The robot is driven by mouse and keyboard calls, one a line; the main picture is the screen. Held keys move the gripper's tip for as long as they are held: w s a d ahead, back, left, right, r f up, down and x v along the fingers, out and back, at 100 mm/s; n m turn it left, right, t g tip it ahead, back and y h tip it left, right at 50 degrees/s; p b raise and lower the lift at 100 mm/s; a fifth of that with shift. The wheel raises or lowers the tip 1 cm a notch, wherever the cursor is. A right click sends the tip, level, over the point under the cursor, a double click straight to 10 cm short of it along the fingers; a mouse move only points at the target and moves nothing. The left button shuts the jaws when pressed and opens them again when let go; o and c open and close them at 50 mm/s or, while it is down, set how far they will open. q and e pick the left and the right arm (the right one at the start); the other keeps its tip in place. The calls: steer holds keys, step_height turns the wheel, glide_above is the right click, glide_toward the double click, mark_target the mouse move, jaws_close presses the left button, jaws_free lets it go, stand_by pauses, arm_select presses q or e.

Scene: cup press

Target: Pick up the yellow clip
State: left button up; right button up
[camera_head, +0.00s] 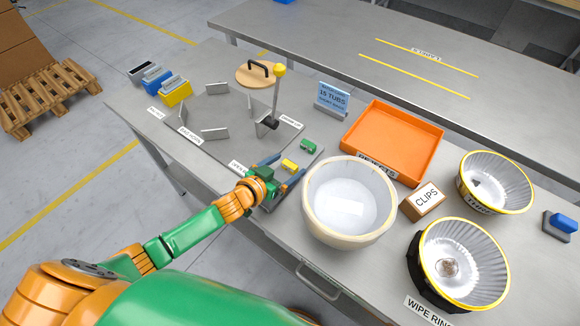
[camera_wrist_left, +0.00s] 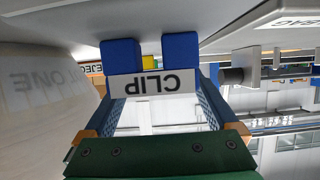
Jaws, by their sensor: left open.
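The yellow clip (camera_head: 290,165) is a small block near the front right corner of the grey fixture plate on the table. My left gripper (camera_head: 283,170) is open, with its blue fingers pointing toward the clip. I cannot tell whether the fingers touch the clip. My right gripper is not in view.
A green block (camera_head: 308,146) lies just beyond the clip. A large white tub (camera_head: 349,204) stands close to the right of my left gripper. The press post with a yellow knob (camera_head: 279,71) rises behind. An orange tray (camera_head: 393,140) and metal bowls (camera_head: 460,262) are farther right.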

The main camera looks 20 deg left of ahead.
arm_select(q)
steer(key=shift+w+d+f, duration=0.1)
steer(key=shift+w, duration=0.1)
steer(key=shift+s, duration=0.1)
steer(key=c, duration=1.4)
